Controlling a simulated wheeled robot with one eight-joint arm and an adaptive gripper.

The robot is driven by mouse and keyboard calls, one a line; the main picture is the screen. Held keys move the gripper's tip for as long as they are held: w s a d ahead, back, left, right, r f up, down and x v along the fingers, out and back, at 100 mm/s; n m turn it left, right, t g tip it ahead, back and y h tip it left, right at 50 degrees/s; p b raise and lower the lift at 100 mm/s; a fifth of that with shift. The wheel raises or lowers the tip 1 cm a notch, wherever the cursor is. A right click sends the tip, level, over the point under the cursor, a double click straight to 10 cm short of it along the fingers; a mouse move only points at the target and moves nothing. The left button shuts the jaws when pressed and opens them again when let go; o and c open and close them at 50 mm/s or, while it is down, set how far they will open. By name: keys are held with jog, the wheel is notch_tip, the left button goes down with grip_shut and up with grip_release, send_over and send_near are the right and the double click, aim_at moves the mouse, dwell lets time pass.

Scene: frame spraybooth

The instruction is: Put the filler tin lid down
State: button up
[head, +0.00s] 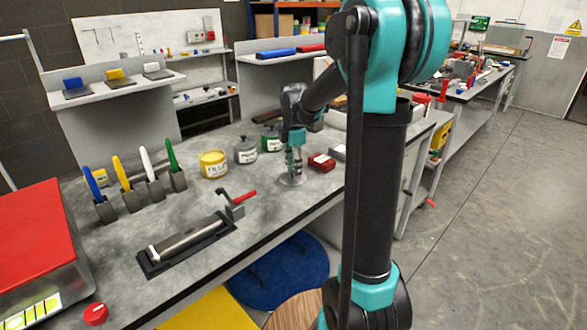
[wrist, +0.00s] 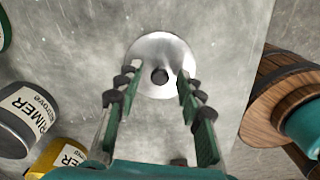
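The filler tin lid (wrist: 160,62) is a round silver disc with a dark knob (wrist: 159,76). It appears to lie flat on the grey bench, and it also shows in the head view (head: 291,181). My gripper (wrist: 157,76) points down over it, with its fingers spread either side of the knob and a clear gap to each. In the head view my gripper (head: 293,168) is low over the bench, right above the lid. The yellow filler tin (head: 213,164) stands to the left on the bench.
A grey primer tin (head: 245,150) and a green tin (head: 271,141) stand behind and left of my gripper. A press-like tool on a black base (head: 186,243) lies nearer the front. The bench just before the lid is clear.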

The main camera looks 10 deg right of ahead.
notch_tip(320, 180, up, 12)
jog(key=shift+r, duration=0.15)
dwell(0.5)
